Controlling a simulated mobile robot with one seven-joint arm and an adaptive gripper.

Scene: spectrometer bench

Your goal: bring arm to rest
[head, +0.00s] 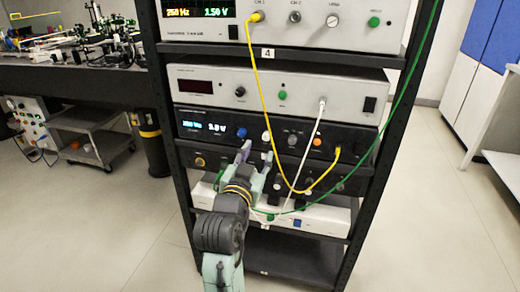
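My arm reaches up from the bottom of the head view toward the lower shelves of a black equipment rack (180,215). My gripper (258,156) is in front of the rack's dark lower unit (205,162). Its two fingers stand apart, with nothing visible between them. I cannot tell whether a fingertip touches the front panel. My arm's wrist hides part of the lower white box (325,217).
A yellow cable (262,95) and a green cable (408,95) hang across the rack front, close to my gripper. A white cable (305,165) hangs there too. An optics bench (60,75) and a cart (85,135) stand left. A white table (500,165) stands right. Floor is clear on both sides.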

